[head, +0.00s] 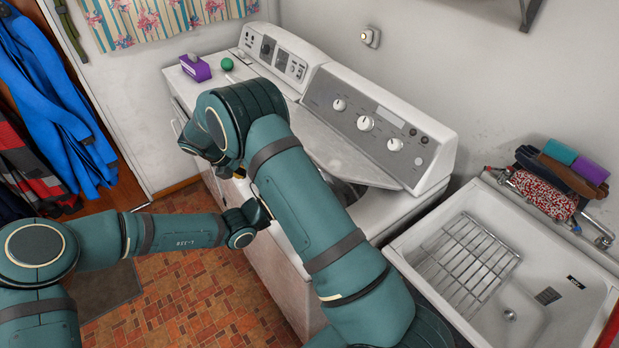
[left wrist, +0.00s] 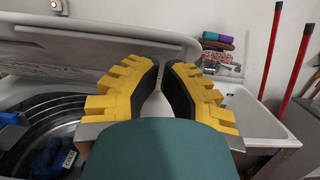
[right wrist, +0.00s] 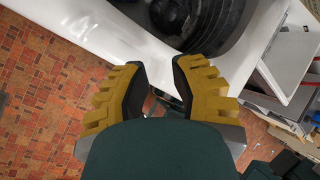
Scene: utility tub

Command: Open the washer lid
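The white washer (head: 288,270) stands against the wall, with its lid (head: 335,150) tilted up off the top. The dark drum opening (head: 347,192) shows below the lid, partly behind my right arm. In the left wrist view the raised lid (left wrist: 85,50) slants above the drum (left wrist: 50,115), with blue cloth inside. My left gripper (left wrist: 161,68) is empty, its fingers slightly apart, near the lid and opening. My right gripper (right wrist: 157,66) is open and empty by the washer's front rim (right wrist: 125,40). My arms mostly hide both grippers in the head view.
A white sink (head: 405,255) with a wire rack stands right of the washer. A purple box (head: 196,68) and a green ball (head: 227,64) sit at the back left, beside the control panels. Blue clothes (head: 55,95) hang at left. Tiled floor is open in front.

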